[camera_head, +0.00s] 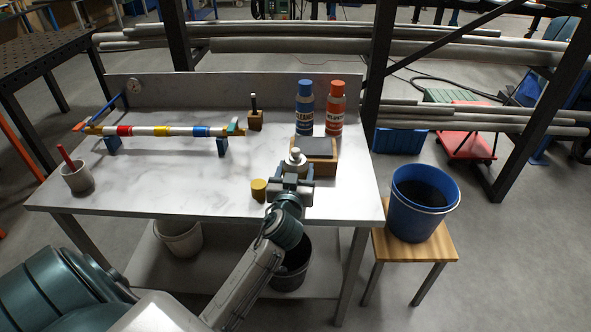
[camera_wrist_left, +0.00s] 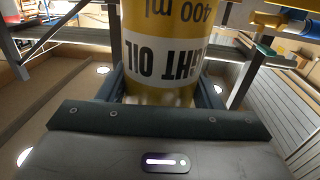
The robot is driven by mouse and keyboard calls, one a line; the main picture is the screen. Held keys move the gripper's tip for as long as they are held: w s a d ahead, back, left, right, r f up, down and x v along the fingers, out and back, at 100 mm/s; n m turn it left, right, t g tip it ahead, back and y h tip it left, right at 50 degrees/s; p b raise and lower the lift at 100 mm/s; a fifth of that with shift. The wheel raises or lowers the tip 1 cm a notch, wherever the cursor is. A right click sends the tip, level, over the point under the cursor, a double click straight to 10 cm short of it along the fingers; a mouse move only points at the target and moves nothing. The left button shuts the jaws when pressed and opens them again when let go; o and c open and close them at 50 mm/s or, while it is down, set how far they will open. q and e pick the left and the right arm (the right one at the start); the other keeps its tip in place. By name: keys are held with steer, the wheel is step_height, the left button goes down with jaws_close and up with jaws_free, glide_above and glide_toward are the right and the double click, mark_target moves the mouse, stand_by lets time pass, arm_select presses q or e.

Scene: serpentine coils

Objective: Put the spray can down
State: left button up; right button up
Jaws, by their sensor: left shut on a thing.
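My left gripper (camera_head: 290,184) is over the front right part of the white marble-topped table (camera_head: 190,180). It is shut on the spray can. In the head view only the can's pale top with its nozzle (camera_head: 295,158) shows beyond the jaws. In the left wrist view the can (camera_wrist_left: 163,50) is yellow with a white label area reading "LIGHT OIL" and "400 ml", between the two fingers (camera_wrist_left: 162,88). The can's base is hidden in the head view, so I cannot tell whether it touches the table. My right gripper is not in view.
A wooden block with a grey pad (camera_head: 322,165) stands just beyond the can. Blue (camera_head: 305,105) and orange (camera_head: 335,107) bottles stand behind.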

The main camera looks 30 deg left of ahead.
arm_select(q)
steer(key=o, duration=1.2)
steer(key=b+v, duration=0.3)
steer(key=v, duration=0.9)
steer(key=shift+r, duration=0.1)
